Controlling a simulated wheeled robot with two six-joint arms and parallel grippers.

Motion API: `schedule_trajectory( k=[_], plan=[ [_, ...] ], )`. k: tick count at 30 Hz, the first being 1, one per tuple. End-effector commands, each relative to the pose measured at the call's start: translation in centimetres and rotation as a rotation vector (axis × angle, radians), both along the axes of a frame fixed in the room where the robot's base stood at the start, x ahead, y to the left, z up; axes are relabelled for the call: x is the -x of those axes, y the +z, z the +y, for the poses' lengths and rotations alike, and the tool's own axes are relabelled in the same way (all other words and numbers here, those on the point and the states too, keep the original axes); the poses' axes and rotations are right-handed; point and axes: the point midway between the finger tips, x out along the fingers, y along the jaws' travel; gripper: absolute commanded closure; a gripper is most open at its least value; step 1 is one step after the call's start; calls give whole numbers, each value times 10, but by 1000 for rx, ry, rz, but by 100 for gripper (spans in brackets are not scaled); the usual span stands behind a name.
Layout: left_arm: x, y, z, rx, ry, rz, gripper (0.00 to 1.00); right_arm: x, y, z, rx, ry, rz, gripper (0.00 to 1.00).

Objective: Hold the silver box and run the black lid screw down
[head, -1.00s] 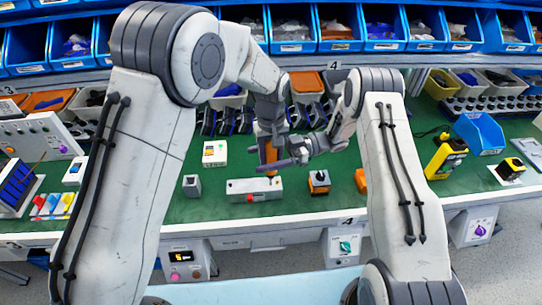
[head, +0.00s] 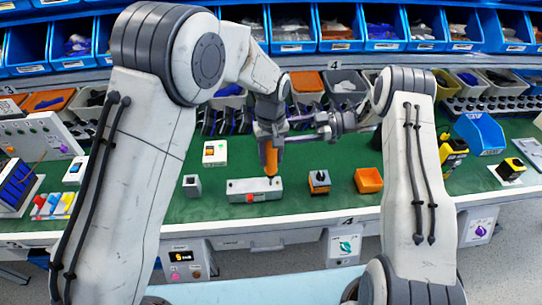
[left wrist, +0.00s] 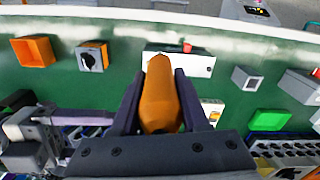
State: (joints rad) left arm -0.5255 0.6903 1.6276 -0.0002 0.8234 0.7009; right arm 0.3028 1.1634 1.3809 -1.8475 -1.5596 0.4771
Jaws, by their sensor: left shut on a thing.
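The silver box (head: 240,188) is long and low, with a red part (head: 250,198) on its front. It lies on the green bench and also shows in the left wrist view (left wrist: 203,65). My left gripper (head: 268,142) is shut on an orange tool (head: 271,160), held nearly upright with its lower end over the right part of the box. In the left wrist view the tool (left wrist: 160,95) sits between both fingers and covers part of the box. The black lid screw cannot be made out. My right gripper (head: 312,120) is behind and right of the tool, apart from the box; its jaws are unclear.
A small grey block (head: 192,186) stands left of the box. A unit with a dark knob (head: 319,182) and an orange bin (head: 368,180) stand to its right. A white device (head: 215,153) is behind. The bench's front edge is close.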

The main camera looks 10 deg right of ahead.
Motion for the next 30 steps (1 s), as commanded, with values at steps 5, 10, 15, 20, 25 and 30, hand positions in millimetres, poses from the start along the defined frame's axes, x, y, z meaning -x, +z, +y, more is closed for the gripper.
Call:
schedule_trajectory(
  k=[5,10,15,20,25,30],
  plan=[
    [0,1,0,1,0,-1,100,-82,19,-2,211,-423,-65,21],
    [0,1,0,1,0,-1,100,-117,30,-41,421,-817,11,21],
    [0,1,0,1,0,-1,100,-87,43,-71,628,-1125,198,21],
    [0,1,0,1,0,-1,100,-7,58,-56,798,-1259,425,21],
    [0,1,0,1,0,-1,100,81,65,-36,930,-1283,644,21],
    [0,1,0,1,0,-1,100,169,71,-15,1044,-1239,845,21]
  ],
)
